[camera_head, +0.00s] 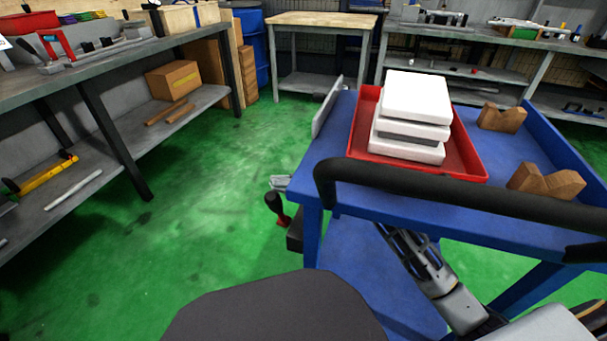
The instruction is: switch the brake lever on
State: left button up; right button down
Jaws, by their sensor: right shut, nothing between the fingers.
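A short lever with a black grip (274,202) and a red lower part sticks out at the left side of the blue cart (316,170), beside its near left leg. It appears to be the brake lever, and it stands nearly upright, leaning slightly. A dark block (295,236) sits at its base. My right gripper (392,238) reaches in from the lower right, below the cart's black handle. It is shut and empty, to the right of the lever and apart from it. Its tips are partly hard to make out. My left gripper is not in view.
The black push handle (450,187) crosses above my right gripper. A red tray (464,152) with stacked white boxes (416,95) and two wooden V-blocks (546,182) are on the cart. Green floor (200,200) is clear left of the cart; a workbench (100,62) stands further left.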

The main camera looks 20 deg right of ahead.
jog(key=shift+s+a+n+g, duration=0.4)
jog(key=shift+s+a+n, duration=0.2)
jog(key=shift+s+n, duration=0.3)
jog(key=shift+f+h, duration=0.1)
jog(key=shift+h, duration=0.2)
jog(key=shift+d, duration=0.1)
jog(key=shift+v, duration=3.65)
jog(key=shift+w, duration=0.1)
